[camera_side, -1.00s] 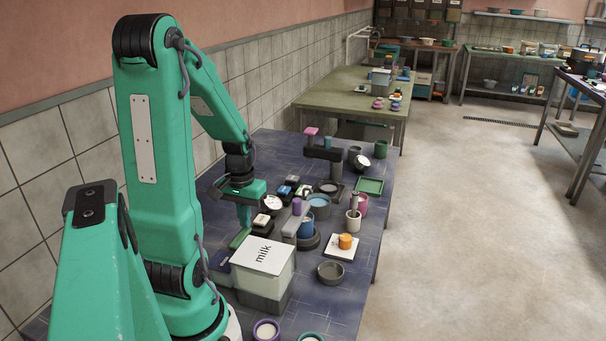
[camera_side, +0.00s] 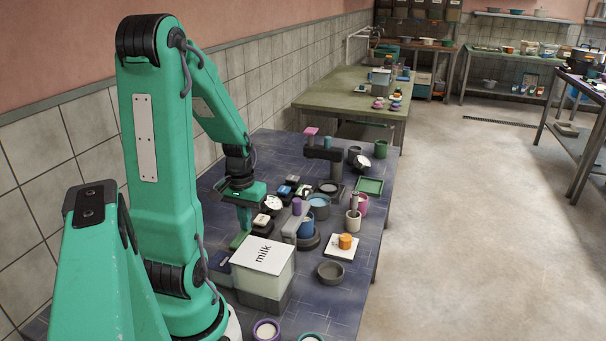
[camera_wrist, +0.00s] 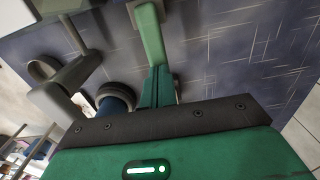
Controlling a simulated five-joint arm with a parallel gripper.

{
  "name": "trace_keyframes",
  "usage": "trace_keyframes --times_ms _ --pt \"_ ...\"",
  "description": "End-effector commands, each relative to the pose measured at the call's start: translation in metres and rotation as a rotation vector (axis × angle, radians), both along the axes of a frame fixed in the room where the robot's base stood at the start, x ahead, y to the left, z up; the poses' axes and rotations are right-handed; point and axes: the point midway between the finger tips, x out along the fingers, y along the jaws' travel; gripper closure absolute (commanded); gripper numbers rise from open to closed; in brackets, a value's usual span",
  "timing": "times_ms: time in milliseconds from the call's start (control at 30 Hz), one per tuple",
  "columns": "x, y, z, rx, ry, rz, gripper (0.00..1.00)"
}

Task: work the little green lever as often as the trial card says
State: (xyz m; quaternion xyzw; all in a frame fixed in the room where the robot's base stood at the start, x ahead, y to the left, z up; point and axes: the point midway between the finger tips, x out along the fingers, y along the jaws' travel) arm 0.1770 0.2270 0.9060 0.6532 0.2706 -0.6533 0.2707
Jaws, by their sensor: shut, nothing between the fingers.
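The little green lever (camera_side: 239,240) is a pale green bar beside the milk box, low on the dark blue table. In the wrist view the lever (camera_wrist: 150,35) runs up from the fingertips to a light-coloured block at the top edge. My gripper (camera_side: 244,229) points down with its fingers shut and empty, right at the lever's end. In the wrist view the closed teal fingers (camera_wrist: 158,85) overlap the near end of the lever; I cannot tell whether they touch it. I cannot make out a readable trial card.
The white-lidded milk box (camera_side: 263,257) stands close in front of the lever. A small grey bowl (camera_side: 330,272) lies nearer the front.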

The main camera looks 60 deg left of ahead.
Motion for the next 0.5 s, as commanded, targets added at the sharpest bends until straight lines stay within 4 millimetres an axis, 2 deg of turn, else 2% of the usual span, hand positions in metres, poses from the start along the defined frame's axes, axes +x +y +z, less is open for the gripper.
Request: trace_keyframes --times_ms 500 --pt "-0.0003 -0.0004 -0.0070 -0.001 0.001 0.000 1.00"
